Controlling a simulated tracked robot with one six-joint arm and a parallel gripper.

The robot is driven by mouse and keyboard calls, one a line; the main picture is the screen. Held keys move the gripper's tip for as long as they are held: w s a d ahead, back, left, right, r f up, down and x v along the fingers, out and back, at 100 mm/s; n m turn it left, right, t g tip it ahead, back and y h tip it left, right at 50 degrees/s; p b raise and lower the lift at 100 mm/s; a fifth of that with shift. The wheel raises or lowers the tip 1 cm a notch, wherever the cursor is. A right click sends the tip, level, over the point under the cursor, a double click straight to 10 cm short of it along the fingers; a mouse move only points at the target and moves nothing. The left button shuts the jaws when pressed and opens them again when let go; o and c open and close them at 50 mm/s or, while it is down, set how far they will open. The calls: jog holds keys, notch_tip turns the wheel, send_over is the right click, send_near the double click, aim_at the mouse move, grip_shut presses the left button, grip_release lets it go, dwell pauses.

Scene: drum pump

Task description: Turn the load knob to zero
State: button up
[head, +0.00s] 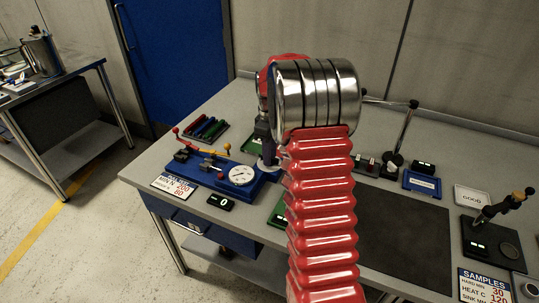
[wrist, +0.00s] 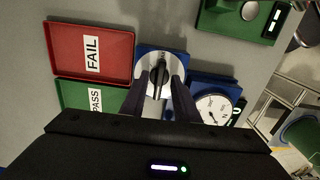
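The load knob (wrist: 157,68) shows in the wrist view as a round silver dial with a black grip bar, set on a blue base. My gripper (wrist: 160,86) reaches over it, with one dark finger on each side of the bar. The fingers are apart, and a gap seems to show between them and the bar. A white dial gauge (wrist: 213,108) sits to the right of the knob; it also shows in the head view (head: 241,175) on the blue tester. In the head view my arm hides the knob and most of the gripper.
In the wrist view a red FAIL tray (wrist: 92,50) and a green PASS tray (wrist: 92,96) lie left of the knob. In the head view a small black display (head: 221,202) reads 0 in front of the tester. A dark mat (head: 405,225) lies right of my arm.

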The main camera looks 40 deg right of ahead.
jog(key=shift+r, duration=0.15)
notch_tip(320, 180, up, 13)
jog(key=shift+r, duration=0.2)
dwell(0.4)
dwell(0.3)
